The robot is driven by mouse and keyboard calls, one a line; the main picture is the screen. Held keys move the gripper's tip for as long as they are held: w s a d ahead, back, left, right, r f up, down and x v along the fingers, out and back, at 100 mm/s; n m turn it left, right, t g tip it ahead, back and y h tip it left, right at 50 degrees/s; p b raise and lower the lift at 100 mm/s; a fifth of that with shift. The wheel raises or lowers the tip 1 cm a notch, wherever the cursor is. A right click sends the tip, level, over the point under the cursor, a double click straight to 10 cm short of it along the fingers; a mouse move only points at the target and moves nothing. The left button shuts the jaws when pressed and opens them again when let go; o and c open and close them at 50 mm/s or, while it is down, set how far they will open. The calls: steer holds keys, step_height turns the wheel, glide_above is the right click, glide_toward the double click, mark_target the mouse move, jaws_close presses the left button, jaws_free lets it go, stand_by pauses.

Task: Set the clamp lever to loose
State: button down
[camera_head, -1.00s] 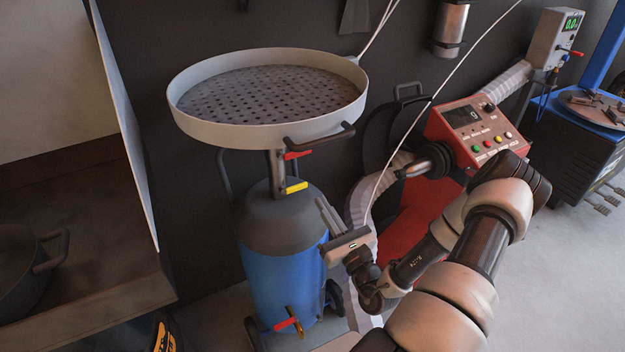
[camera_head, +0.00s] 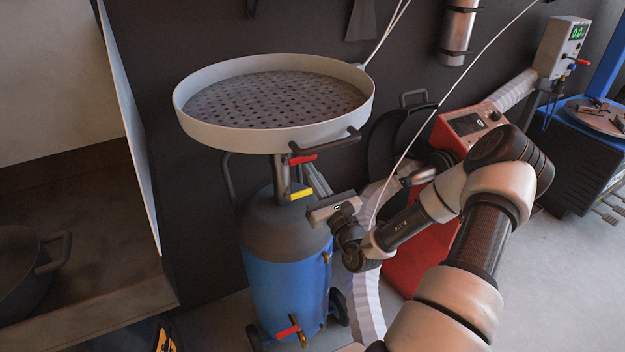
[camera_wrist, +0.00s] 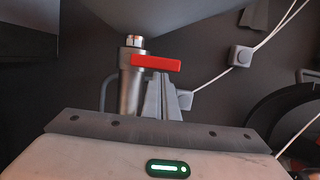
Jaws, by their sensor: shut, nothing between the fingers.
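A red lever (camera_head: 303,158), which looks like the clamp lever, sticks out to the right from the steel column under the round drain pan (camera_head: 190,125). It also shows in the wrist view (camera_wrist: 155,62), roughly level, beside a collar on the column (camera_wrist: 131,85). My gripper (camera_head: 311,170) is shut and empty, just below the red lever. In the wrist view my gripper's fingertips (camera_wrist: 162,80) overlap the lever's lower edge near its right part; I cannot tell whether they touch it. A yellow lever (camera_head: 301,194) sits lower, at the tank top.
The blue tank (camera_head: 285,275) stands below, with another red handle (camera_head: 287,331) near its bottom. A pan handle (camera_head: 328,143) juts out above the lever. A red machine (camera_head: 415,255) stands right of the tank, and a bench (camera_head: 110,295) is at left.

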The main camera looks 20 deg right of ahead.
steer(key=shift+d+r+n+y+p, duration=0.15)
steer(key=shift+r+n+y+p, duration=0.2)
steer(key=shift+n+p, duration=0.4)
step_height(320, 180, up, 6)
steer(key=n+g+y+p, duration=0.2)
steer(key=n+y+p, duration=0.1)
steer(key=n, duration=1)
steer(key=shift+a+p, duration=0.35)
steer(key=shift+p, duration=0.1)
steer(key=shift+n+y, duration=0.25)
steer(key=shift+n, duration=0.1)
steer(key=s+d+f+b, duration=0.1)
steer(key=s+d, duration=0.2)
steer(key=s, duration=0.1)
steer(key=s+d+f+b, duration=0.1)
steer(key=s+d+f, duration=0.1)
steer(key=s, duration=0.3)
steer(key=shift+s+d+f, duration=0.3)
steer(key=shift+d, duration=0.35)
